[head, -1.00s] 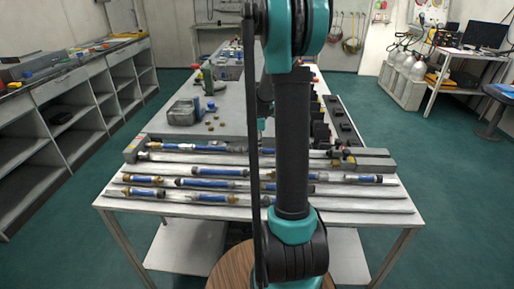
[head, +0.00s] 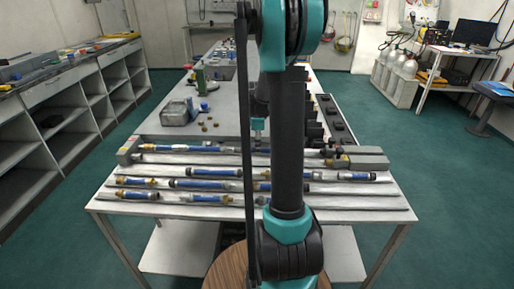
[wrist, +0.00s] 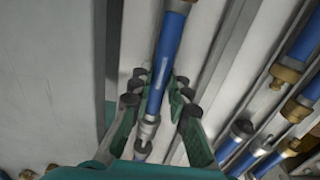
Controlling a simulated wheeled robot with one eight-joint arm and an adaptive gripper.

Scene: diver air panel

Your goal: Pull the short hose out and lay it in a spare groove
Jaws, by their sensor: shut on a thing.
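In the wrist view, a blue-sleeved hose (wrist: 165,62) with metal end fittings runs lengthwise between the fingers of my gripper (wrist: 160,97). The gripper is shut on it. A pale surface and metal rails show beneath. In the head view, my gripper (head: 257,126) is small and partly hidden behind my arm, near the back hose line (head: 192,148). This line runs between two grey end blocks, and its middle is hidden by my arm. Long grooves (head: 340,202) cross the front of the table, several holding blue hoses (head: 207,184) with brass or dark ends.
The left end block (head: 128,151) and right end block (head: 362,159) stand on the table. A grey box (head: 180,112), small brass pieces and a green stand (head: 201,78) are behind. A row of dark blocks (head: 335,118) lies at right. More hoses (wrist: 305,48) lie right in the wrist view.

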